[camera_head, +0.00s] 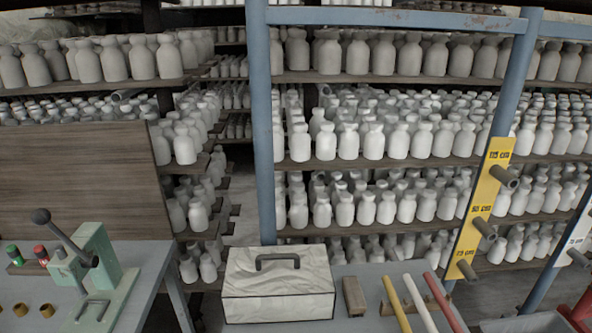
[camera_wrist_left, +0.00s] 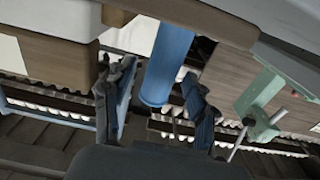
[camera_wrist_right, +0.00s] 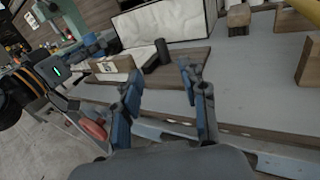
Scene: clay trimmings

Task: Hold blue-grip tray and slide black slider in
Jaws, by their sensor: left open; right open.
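In the left wrist view a blue cylindrical grip (camera_wrist_left: 168,62) stands out from a pale brown wooden body (camera_wrist_left: 60,50), probably the tray. My left gripper (camera_wrist_left: 157,85) is open, with a finger on either side of the grip; I cannot tell whether they touch it. In the right wrist view a flat wooden board (camera_wrist_right: 188,58) lies along the table edge, with a wooden block at its left end. A black cylindrical knob (camera_wrist_right: 163,51), probably the slider's, stands near the board. My right gripper (camera_wrist_right: 162,77) is open and empty in front of it. The head view shows neither gripper.
A white box with a dark handle (camera_head: 278,283) and a wooden block (camera_head: 354,296) stand on the grey table. A green press (camera_head: 98,262) is on the left table. A yellow peg board (camera_head: 482,208) is at right. Shelves of white bottles fill the back.

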